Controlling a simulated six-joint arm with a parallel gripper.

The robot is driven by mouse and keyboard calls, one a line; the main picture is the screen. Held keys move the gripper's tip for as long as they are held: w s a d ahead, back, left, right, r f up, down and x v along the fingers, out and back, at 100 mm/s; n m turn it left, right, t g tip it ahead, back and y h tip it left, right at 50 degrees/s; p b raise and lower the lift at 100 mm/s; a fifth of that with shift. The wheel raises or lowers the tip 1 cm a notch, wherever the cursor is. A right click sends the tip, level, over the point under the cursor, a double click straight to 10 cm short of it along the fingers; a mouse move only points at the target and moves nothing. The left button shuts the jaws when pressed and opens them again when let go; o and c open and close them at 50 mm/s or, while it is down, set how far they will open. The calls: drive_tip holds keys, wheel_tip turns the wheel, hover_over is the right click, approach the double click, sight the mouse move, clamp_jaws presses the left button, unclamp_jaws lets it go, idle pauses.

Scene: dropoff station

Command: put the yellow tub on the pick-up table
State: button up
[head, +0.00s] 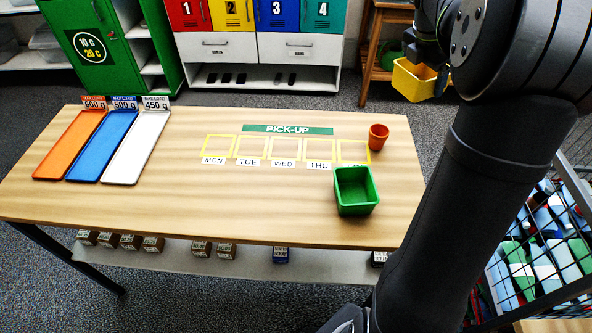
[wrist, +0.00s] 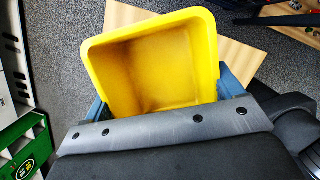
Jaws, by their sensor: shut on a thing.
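The yellow tub (head: 412,82) hangs in the air beyond the table's far right corner, in the head view. It also fills the upper middle of the wrist view (wrist: 150,70), open side showing and empty inside. My gripper (head: 441,78) is shut on the tub, with a blue finger at each side of it in the wrist view. The pick-up table (head: 230,205) has a light wood top with a green PICK-UP strip (head: 287,130) and a row of yellow-outlined day squares marked MON, TUE, WED, THU and one label partly hidden by the green tub.
A green tub (head: 357,205) stands at the table's right, just in front of the last square. Orange (head: 70,145), blue (head: 103,146) and white (head: 137,147) trays lie at left. A wire basket (head: 540,250) stands right. The table's middle front is clear.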

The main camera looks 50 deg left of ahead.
drive_tip(key=s+a+n+y, duration=0.2)
drive_tip(key=s+a+n, duration=0.5)
drive_tip(key=s+a, duration=1.3)
wheel_tip(320, 180, down, 13)
drive_tip(key=s+a+f, duration=0.2)
drive_tip(key=a, duration=0.1)
drive_tip(key=s+a+f, duration=0.2)
drive_tip(key=a, duration=0.1)
drive_tip(key=s+a+f, duration=0.2)
drive_tip(key=a+f, duration=0.1)
drive_tip(key=shift+s, duration=0.1)
drive_tip(key=shift+a+f, duration=0.15)
drive_tip(key=shift+f, duration=1.9)
drive_tip(key=shift+f, duration=0.15)
drive_tip(key=o, duration=0.8)
